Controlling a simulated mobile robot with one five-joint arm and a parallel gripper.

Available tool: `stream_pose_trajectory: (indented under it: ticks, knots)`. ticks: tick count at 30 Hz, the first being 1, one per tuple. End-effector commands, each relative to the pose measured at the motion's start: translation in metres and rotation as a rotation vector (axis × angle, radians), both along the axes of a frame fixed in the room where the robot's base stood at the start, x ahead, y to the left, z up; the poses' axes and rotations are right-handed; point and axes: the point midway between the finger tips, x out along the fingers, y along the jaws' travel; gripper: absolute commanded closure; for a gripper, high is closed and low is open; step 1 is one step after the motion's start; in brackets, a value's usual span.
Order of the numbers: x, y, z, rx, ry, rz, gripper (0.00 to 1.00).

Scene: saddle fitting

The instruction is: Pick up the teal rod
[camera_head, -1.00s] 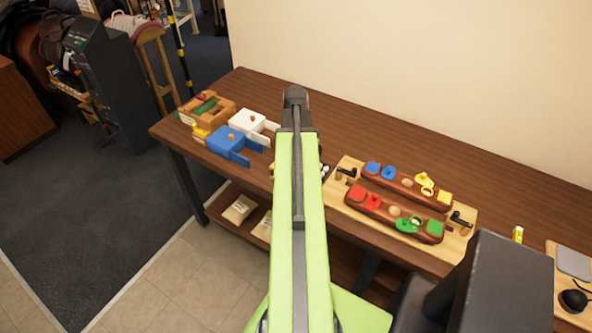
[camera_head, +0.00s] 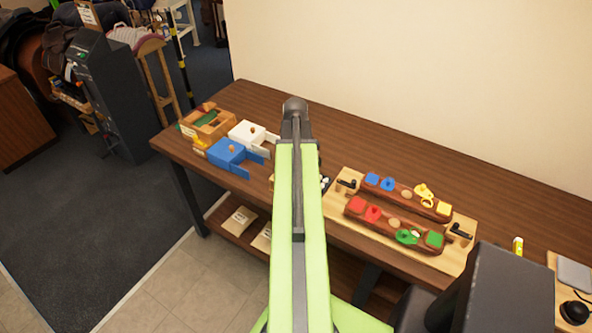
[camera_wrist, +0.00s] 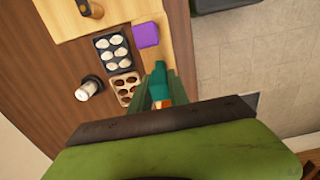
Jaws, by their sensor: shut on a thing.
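The teal rod (camera_wrist: 159,75) shows in the wrist view, standing out between the fingers of my gripper (camera_wrist: 161,88). My gripper is shut on it. An orange patch lies just below the teal part, close to the dark gripper body. The lower end of the rod is hidden by my gripper. In the head view my own arm covers the gripper, and the rod cannot be seen there.
The wrist view shows a dark tray of white pieces (camera_wrist: 112,47), a pale tray of brown pieces (camera_wrist: 124,88), a purple block (camera_wrist: 146,34) and a white-topped jar (camera_wrist: 88,88). The head view shows a blue box (camera_head: 228,155) and red block (camera_head: 356,205) on the wooden table (camera_head: 400,145).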

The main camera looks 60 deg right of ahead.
Motion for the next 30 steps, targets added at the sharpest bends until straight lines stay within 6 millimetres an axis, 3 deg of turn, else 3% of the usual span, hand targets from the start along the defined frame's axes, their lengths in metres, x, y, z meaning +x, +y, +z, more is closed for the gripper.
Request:
stream_pose_trajectory:
  ticks: [11, 24, 30]
  knots:
    - [0.0, 0.0, 0.054, 0.0, 0.0, 0.0, 1.0]
    - [0.0, 0.0, 0.164, 0.0, 0.0, 0.0, 1.0]
    - [0.0, 0.0, 0.178, 0.0, 0.0, 0.0, 1.0]
